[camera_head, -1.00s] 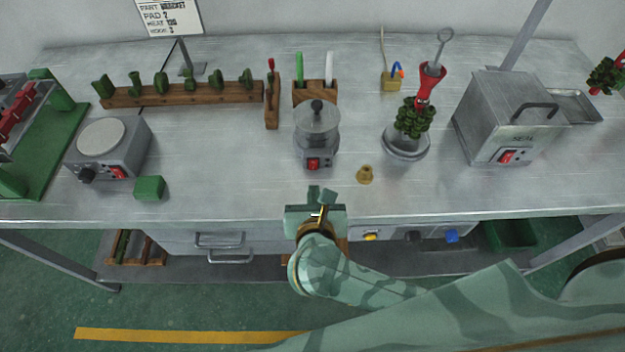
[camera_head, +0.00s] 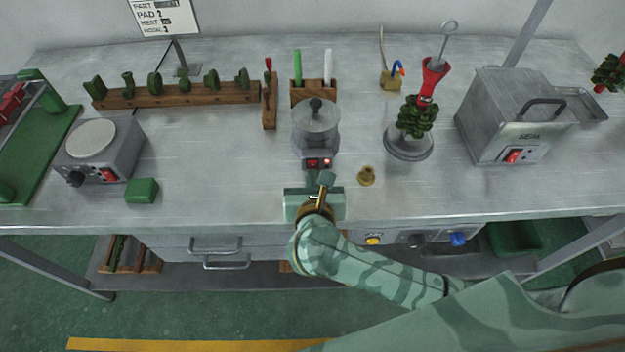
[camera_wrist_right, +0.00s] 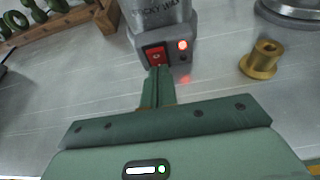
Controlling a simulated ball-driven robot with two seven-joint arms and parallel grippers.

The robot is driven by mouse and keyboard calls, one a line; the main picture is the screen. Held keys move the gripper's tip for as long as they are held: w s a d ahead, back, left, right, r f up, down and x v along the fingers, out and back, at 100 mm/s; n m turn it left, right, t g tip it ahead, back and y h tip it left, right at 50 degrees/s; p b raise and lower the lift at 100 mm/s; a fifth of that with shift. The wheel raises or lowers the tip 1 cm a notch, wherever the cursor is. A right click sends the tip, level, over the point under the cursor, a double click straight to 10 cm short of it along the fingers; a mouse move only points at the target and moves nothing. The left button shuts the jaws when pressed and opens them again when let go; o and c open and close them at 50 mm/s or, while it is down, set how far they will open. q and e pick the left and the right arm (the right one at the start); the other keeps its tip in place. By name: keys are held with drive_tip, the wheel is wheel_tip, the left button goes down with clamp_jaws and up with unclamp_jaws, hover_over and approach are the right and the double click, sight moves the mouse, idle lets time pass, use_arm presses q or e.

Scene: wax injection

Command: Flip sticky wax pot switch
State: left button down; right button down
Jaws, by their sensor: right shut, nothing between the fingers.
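The sticky wax pot (camera_head: 316,128) is a grey lidded metal pot with a black knob, standing mid-table. Its red rocker switch (camera_head: 311,163) is on the front, with a lit red lamp (camera_head: 327,163) to its right. In the right wrist view the switch (camera_wrist_right: 156,56) and glowing lamp (camera_wrist_right: 183,45) show clearly. My right gripper (camera_head: 318,178) is shut and empty, its fingertips (camera_wrist_right: 158,72) at the lower edge of the switch, touching or very close; I cannot tell which. My left gripper is not in view.
A brass fitting (camera_head: 366,176) stands right of my right gripper. A green block (camera_head: 142,190) and a hot plate (camera_head: 100,150) are to the left. A metal SEAL box (camera_head: 512,115) and a wax tree on a round base (camera_head: 408,143) are to the right.

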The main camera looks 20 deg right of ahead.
drive_tip(key=shift+w+r+p, duration=0.15)
drive_tip(key=shift+r+p, duration=0.5)
drive_tip(key=shift+r, duration=0.35)
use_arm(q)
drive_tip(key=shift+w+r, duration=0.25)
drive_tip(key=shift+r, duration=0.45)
use_arm(e)
drive_tip(key=shift+f, duration=0.1)
